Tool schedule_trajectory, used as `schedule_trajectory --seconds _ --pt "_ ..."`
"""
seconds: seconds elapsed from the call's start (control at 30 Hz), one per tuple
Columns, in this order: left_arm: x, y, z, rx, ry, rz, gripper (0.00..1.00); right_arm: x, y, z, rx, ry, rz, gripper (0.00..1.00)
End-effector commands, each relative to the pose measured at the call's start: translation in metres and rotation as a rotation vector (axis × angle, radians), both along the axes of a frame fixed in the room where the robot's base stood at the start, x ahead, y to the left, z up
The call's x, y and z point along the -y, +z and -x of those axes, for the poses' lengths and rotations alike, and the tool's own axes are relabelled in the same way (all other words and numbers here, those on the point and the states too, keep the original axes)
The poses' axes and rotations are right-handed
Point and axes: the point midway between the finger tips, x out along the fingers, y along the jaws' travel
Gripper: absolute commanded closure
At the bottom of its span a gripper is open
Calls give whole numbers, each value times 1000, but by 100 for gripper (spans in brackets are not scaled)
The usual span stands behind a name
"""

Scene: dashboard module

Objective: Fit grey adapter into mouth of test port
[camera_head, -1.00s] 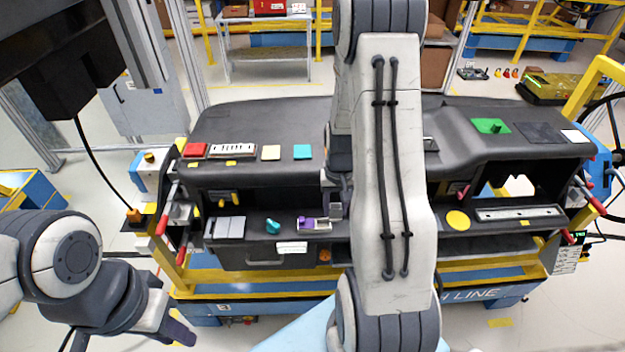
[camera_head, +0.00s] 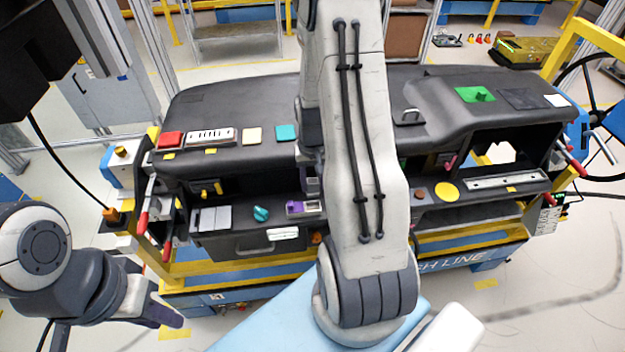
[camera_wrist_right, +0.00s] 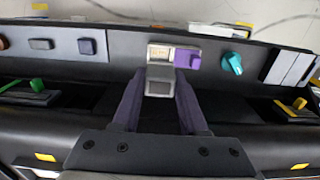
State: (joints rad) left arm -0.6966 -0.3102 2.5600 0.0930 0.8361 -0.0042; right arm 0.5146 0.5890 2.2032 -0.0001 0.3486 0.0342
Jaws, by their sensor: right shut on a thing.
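My right gripper (camera_wrist_right: 160,78) has dark purple fingers and is shut on the grey adapter (camera_wrist_right: 159,85), a small box-shaped block. In the head view the adapter (camera_head: 313,187) shows just left of my right arm, which hides most of that gripper. The test port (camera_wrist_right: 160,52) seems to be the pale block with a purple end, on the dashboard's lower shelf. In the head view the port (camera_head: 312,206) lies just below the adapter in the picture. I cannot tell whether they touch; its mouth is not clear. My left gripper (camera_head: 167,316) hangs at lower left, away from the dashboard.
A teal knob (camera_head: 261,213) and a pale grey panel (camera_head: 213,218) lie left of the port on the shelf. A brown button (camera_head: 420,193) and a yellow disc (camera_head: 447,192) lie to the right. The dashboard's upper ledge (camera_head: 230,105) overhangs behind.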

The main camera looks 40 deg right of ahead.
Motion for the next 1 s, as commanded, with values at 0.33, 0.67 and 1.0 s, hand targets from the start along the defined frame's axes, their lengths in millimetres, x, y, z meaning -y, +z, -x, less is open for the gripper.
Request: schedule_trajectory --seconds 0.33,0.67,1.0 --pt "0 -30 0 0 -3 0 74 1 -37 0 0 -1 0 100" --pt "0 -37 0 0 -4 0 74 1 -47 0 0 -1 0 100" --pt "0 -37 0 0 -4 0 74 1 -46 0 0 -1 0 100"
